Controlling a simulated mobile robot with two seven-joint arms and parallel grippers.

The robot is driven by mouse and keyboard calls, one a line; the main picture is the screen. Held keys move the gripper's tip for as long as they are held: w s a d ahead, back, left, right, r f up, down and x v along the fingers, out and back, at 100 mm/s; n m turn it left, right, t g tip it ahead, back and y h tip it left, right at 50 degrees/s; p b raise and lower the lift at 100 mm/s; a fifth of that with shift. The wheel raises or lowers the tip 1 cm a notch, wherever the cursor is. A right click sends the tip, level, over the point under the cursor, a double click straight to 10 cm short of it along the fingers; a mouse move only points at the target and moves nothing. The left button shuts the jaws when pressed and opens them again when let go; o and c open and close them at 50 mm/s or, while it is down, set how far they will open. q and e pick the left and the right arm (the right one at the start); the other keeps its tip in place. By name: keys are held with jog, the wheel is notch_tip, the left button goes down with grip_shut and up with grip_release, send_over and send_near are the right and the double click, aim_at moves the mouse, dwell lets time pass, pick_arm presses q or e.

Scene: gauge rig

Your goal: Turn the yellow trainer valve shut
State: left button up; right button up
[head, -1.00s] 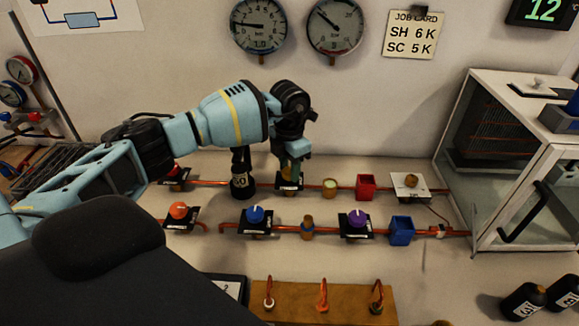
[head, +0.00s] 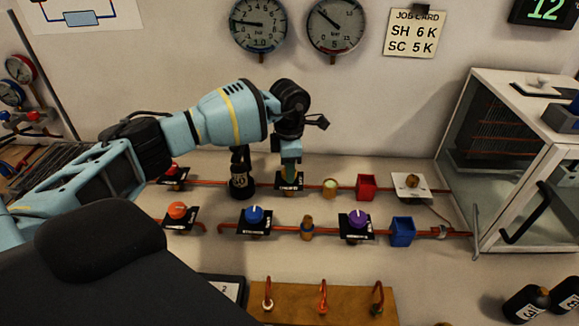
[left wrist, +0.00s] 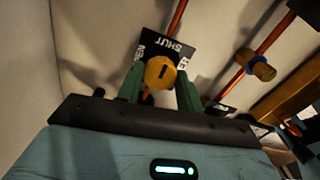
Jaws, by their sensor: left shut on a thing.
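The yellow trainer valve (left wrist: 160,72) shows in the left wrist view as a yellow knob with a dark slot mark, in front of a black plate (left wrist: 172,46) lettered SHUT. My left gripper (left wrist: 160,82) has its two green fingers on either side of the knob, shut on it. In the head view my left gripper (head: 290,160) reaches down over the valve on the back pipe, and the knob is hidden there by the gripper. The plate's lower edge (head: 289,186) shows beneath it. My right gripper is not in view.
On the front pipe are orange (head: 177,210), blue (head: 254,214) and purple (head: 358,218) knobs. Red (head: 366,186) and blue (head: 402,231) boxes are to the right. A glass-walled cabinet (head: 510,160) bounds the right side.

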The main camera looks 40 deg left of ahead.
pick_arm(q)
jog(key=o, duration=1)
jog(key=shift+r, duration=3.95)
